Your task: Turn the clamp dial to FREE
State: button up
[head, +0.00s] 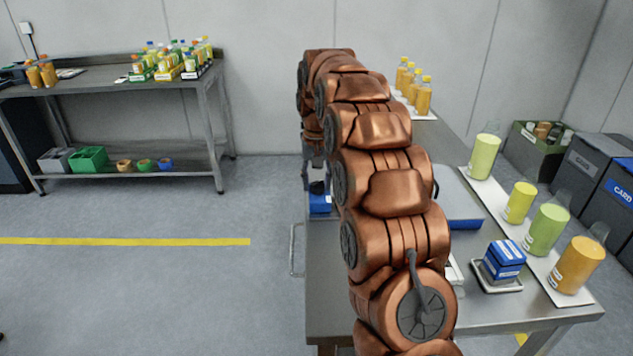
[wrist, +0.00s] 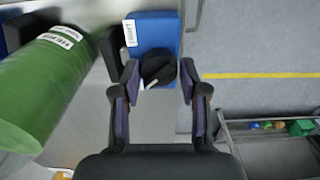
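The clamp dial is a round black knob (wrist: 158,66) on a blue block (wrist: 152,30) in the wrist view. A white pointer mark on it points down and left. A white label (wrist: 130,32) on the block carries text too small to read surely; I cannot make out the word FREE. My gripper (wrist: 159,80) is open, with one finger on each side of the knob and visible gaps. I cannot tell how far above the knob the fingertips are. In the head view my gripper (head: 317,178) is partly hidden by my arm, above the blue block (head: 320,204).
A green cylinder (wrist: 40,85) lies left of the block in the wrist view. Yellow and green containers (head: 520,203) stand along the steel table's (head: 530,314) right side. A shelf bench (head: 110,85) stands at the back left. The floor left of the table is clear.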

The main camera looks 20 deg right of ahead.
aim_at(317, 184)
jog(key=shift+o, duration=1.4)
jog(key=shift+r, duration=3.65)
jog(key=s+a+r+n+p, duration=0.15)
jog(key=s+a, duration=0.25)
jog(key=s, duration=0.5)
jog(key=s+a+r+n+p, duration=0.1)
jog(key=s+a+r+p, duration=0.3)
jog(key=s, duration=0.5)
jog(key=s+a+f+n+g+p, duration=0.1)
jog(key=s+a+f+p, duration=0.1)
jog(key=s, duration=1.1)
jog(key=s+a+f+n+p, duration=0.1)
jog(key=s+a+f+p, duration=0.1)
jog(key=s, duration=1)
notch_tip(317, 184, down, 2)
jog(key=shift+s+a+f+g, duration=0.1)
jog(key=shift+s+a+g, duration=0.3)
jog(key=shift+a, duration=0.1)
